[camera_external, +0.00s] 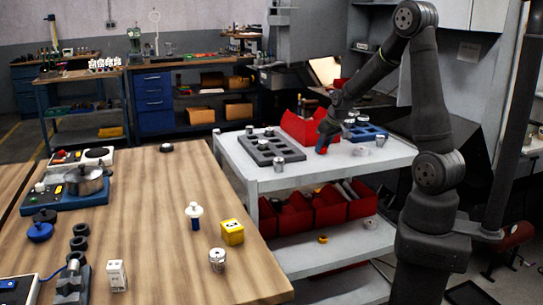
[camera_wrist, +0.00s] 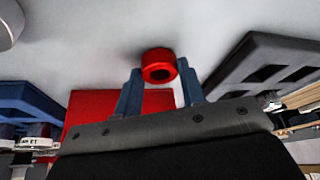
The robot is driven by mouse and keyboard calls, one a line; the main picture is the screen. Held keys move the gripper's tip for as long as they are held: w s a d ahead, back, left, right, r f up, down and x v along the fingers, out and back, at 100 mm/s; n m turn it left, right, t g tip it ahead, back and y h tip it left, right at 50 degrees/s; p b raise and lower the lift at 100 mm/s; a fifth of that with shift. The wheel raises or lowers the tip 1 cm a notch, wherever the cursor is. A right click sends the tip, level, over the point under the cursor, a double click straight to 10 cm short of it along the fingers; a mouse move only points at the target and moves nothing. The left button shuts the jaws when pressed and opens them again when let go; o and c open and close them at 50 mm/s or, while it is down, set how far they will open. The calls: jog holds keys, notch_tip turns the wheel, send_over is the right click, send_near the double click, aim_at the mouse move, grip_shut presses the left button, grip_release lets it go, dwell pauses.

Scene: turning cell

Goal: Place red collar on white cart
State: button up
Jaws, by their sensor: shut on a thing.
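The red collar (camera_external: 321,150) is a short ring with a dark hole. It also shows in the wrist view (camera_wrist: 159,66), between the two blue fingertips. My gripper (camera_external: 324,142) is shut on it, over the top of the white cart (camera_external: 340,169). In the wrist view my gripper (camera_wrist: 160,78) has a finger at each side of the collar, and the pale cart top (camera_wrist: 100,30) lies beyond. The collar is close to the cart top; I cannot tell whether it touches.
A grey compartment tray (camera_external: 268,149) is left of my gripper on the cart, and a red bin (camera_external: 302,126) behind. A blue tray (camera_external: 366,132) and a pale ring (camera_external: 360,151) are on the right. A metal cylinder (camera_external: 279,165) stands near the front edge.

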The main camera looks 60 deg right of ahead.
jog(key=shift+f, duration=0.1)
jog(key=o, duration=1.1)
jog(key=v, duration=1.2)
jog(key=x, duration=1.2)
jog(key=shift+f, duration=0.1)
jog(key=shift+r, duration=0.2)
